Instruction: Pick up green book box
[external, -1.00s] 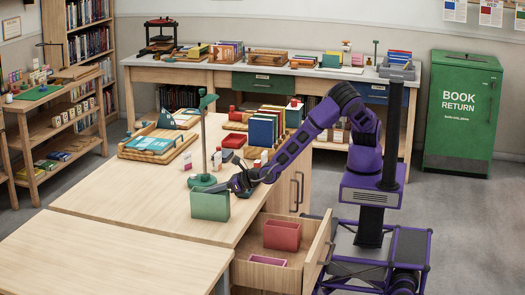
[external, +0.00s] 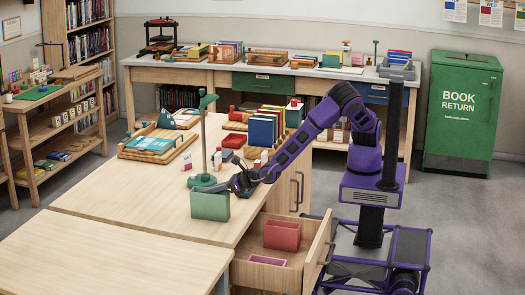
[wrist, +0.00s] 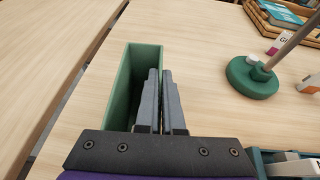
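The green book box (external: 209,207) is an open-topped box near the right edge of the wooden table. In the wrist view the box (wrist: 120,93) opens toward the camera and looks empty. My gripper (external: 231,188) reaches it from the right. In the wrist view my gripper (wrist: 161,75) has its fingers close together at the box's right wall, the left finger inside the box and the right finger outside. They appear closed on that wall, which they mostly hide. I cannot tell whether the box's bottom touches the table.
A green-based lamp (external: 202,181) stands just behind the box, also in the wrist view (wrist: 251,78). An open drawer (external: 265,261) below the table edge holds a red box (external: 282,235) and a pink one (external: 267,261). Upright books (external: 263,130) stand farther back. The table's left front is clear.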

